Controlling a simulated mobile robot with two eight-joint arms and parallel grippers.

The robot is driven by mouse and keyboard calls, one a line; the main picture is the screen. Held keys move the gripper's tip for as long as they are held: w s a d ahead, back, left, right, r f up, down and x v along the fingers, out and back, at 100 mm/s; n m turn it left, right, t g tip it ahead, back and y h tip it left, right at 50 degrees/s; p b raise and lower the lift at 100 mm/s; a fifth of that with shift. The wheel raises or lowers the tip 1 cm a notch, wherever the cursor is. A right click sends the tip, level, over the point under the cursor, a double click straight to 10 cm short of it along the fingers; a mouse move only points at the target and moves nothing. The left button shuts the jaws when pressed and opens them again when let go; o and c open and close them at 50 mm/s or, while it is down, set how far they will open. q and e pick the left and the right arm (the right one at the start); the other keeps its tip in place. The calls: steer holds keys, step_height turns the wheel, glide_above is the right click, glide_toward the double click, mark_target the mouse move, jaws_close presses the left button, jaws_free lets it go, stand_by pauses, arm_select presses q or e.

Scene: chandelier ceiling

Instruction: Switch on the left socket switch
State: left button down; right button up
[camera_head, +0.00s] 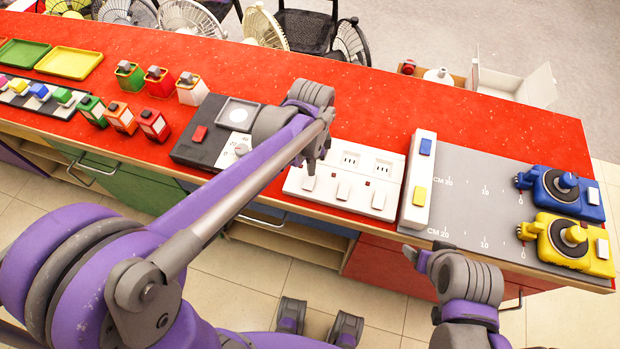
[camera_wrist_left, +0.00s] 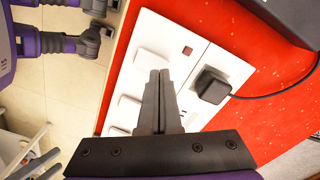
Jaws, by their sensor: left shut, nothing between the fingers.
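The white socket panel (camera_head: 362,172) lies on the red counter, with several white rocker switches along its near side. The left switch (camera_head: 309,184) is at the panel's left end; it also shows in the wrist view (camera_wrist_left: 150,62), beside a red indicator. A black plug (camera_wrist_left: 212,85) sits in the left socket. My left gripper (camera_head: 318,158) is shut and empty, pointing down by the left switch. In the wrist view, its closed fingers (camera_wrist_left: 158,76) overlap that switch's edge; contact cannot be told. My right gripper (camera_head: 424,285) is at the counter's front edge, its fingers unclear.
A black device (camera_head: 205,132) with a red button stands left of the panel. A white block (camera_head: 418,182) with blue and yellow buttons stands right of it. Further right are a grey mat (camera_head: 470,205) and blue and yellow devices. The red counter behind the panel is clear.

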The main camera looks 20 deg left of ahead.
mark_target(308, 178)
arm_select(q)
steer(key=shift+f+b, duration=0.65)
steer(key=shift+f, duration=0.3)
arm_select(e)
steer(key=shift+s+f, duration=0.2)
steer(key=shift+f, duration=0.55)
arm_select(q)
steer(key=shift+r, duration=0.15)
arm_select(e)
steer(key=shift+r, duration=0.1)
arm_select(q)
steer(key=shift+r+p, duration=2.2)
steer(key=shift+r, duration=1.25)
steer(key=shift+f, duration=0.1)
arm_select(e)
steer(key=r, duration=0.1)
steer(key=w+r, duration=0.1)
steer(key=r, duration=0.3)
steer(key=shift+w, duration=0.3)
arm_select(q)
steer(key=s+a+n+t, duration=0.2)
steer(key=s+a+n, duration=0.1)
steer(key=s+n, duration=0.3)
steer(key=s+a+f+n+t, duration=0.1)
steer(key=s+a+n+t, duration=0.2)
steer(key=s+n, duration=0.3)
steer(key=shift+s+a+t, duration=0.3)
steer(key=shift+s, duration=0.5)
